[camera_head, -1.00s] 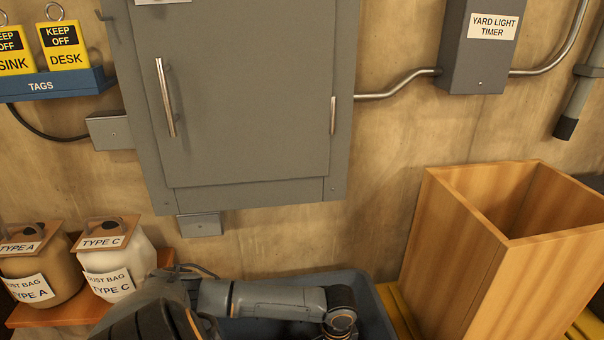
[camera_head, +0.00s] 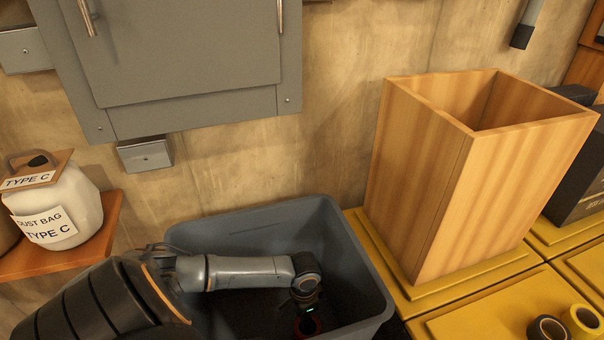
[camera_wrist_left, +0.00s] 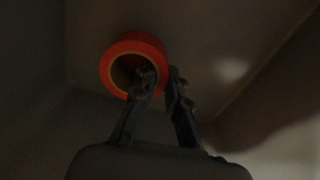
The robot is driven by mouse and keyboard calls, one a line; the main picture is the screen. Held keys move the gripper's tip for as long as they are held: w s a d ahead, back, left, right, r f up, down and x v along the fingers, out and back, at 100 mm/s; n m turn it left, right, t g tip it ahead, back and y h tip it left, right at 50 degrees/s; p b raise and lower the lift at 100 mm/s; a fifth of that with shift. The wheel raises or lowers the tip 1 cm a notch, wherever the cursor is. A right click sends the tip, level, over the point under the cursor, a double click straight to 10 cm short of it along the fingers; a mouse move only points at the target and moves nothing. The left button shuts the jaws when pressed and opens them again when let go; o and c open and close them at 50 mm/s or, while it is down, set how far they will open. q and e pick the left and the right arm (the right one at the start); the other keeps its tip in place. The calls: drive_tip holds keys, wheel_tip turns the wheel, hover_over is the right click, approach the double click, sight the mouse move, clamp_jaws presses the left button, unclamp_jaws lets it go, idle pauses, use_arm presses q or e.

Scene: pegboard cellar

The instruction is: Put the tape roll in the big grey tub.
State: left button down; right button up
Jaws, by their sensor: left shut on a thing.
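The big grey tub (camera_head: 345,245) stands at the bottom middle of the head view, open at the top. My left arm reaches over its near left side, and my left gripper (camera_head: 309,309) points down inside the tub. The gripper is shut on a red tape roll (camera_head: 309,327), which shows only in part and dark in the head view. In the left wrist view the red tape roll (camera_wrist_left: 116,49) shows its ring, with one finger of the left gripper (camera_wrist_left: 161,82) in its hole and the other outside. I cannot tell whether the roll touches the tub floor.
A tall open wooden box (camera_head: 425,175) stands on a yellow surface right of the tub. A dark roll (camera_head: 548,329) and a yellow roll (camera_head: 584,320) lie at the lower right.

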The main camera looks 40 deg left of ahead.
use_arm(q)
drive_tip(key=shift+f, duration=1.25)
drive_tip(key=c, duration=1.4)
unclamp_jaws()
drive_tip(key=shift+f, duration=0.1)
drive_tip(key=shift+o, duration=0.2)
wheel_tip(320, 180, up, 12)
drive_tip(key=shift+r+p, duration=0.15)
drive_tip(key=shift+p, duration=0.75)
